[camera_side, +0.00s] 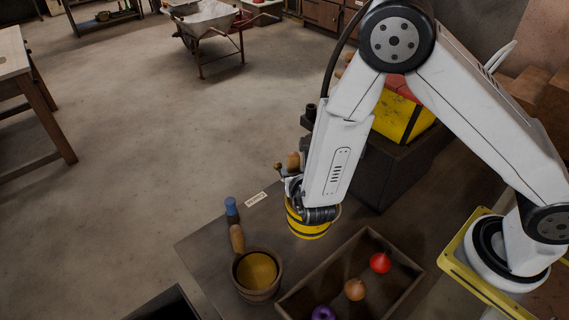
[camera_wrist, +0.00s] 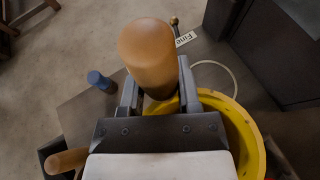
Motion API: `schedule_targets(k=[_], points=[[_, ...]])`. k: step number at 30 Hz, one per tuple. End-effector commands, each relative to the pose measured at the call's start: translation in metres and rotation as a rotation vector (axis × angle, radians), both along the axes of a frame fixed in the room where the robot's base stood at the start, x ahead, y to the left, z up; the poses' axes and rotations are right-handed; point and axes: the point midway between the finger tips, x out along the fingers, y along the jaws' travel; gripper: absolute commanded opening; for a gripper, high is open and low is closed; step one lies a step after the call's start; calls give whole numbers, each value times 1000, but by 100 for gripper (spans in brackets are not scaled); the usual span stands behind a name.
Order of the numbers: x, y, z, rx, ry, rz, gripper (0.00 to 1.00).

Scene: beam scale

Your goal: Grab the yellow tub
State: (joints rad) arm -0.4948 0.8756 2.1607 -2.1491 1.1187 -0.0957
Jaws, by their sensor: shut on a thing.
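The yellow tub (camera_side: 309,229) has dark bands and hangs or stands directly under my gripper at the table's middle. Its yellow rim (camera_wrist: 245,125) shows at the right in the wrist view, partly hidden by my gripper. A thick wooden handle (camera_wrist: 148,55) stands up between my two fingers, and its end also shows beside the wrist in the side view (camera_side: 293,160). My gripper (camera_wrist: 158,93) is shut on this handle, which appears to belong to the yellow tub. I cannot tell whether the tub's base touches the table.
A brown tub (camera_side: 257,289) with a yellow inside and wooden handle stands at front left. A blue-topped peg (camera_side: 231,207) is behind it. A wooden tray (camera_side: 330,263) holds red, orange and purple pieces. A small label (camera_side: 256,198) lies near the table's back edge.

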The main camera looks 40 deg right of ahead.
Motion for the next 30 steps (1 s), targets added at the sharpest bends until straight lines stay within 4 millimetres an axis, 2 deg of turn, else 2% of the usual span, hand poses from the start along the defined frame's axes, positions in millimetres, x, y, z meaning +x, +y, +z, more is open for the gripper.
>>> schedule_targets(k=[4,10,30], points=[[-16,-2,8,-1,-1,2,0],[-28,-4,13,0,-2,1,0],[-31,-5,14,0,-2,0,0]])
